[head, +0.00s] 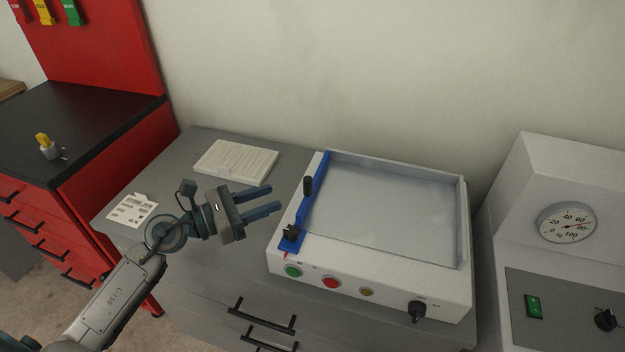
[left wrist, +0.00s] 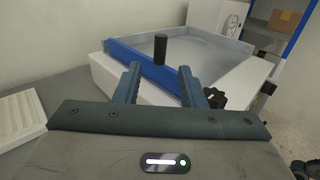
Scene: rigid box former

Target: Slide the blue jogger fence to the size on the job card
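The blue jogger fence (head: 307,207) lies along the left side of the white jogger box (head: 375,292), with an upright black handle (head: 308,186) and a black knob (head: 291,232) at its front end. My left gripper (head: 269,200) is open and empty, left of the fence and apart from it. In the left wrist view the open fingers (left wrist: 158,85) point at the fence (left wrist: 150,66), with the handle (left wrist: 160,48) beyond and between them. The job card (head: 132,209) lies on the grey table at the left; its print is too small to read. My right gripper is out of view.
The box front has a green button (head: 293,271), a red button (head: 331,282), a yellow button (head: 367,291) and a black dial (head: 416,311). A white stack (head: 236,160) lies behind my gripper. A gauge machine (head: 566,222) stands right; a red cabinet (head: 100,150) stands left. The tray (head: 390,210) is empty.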

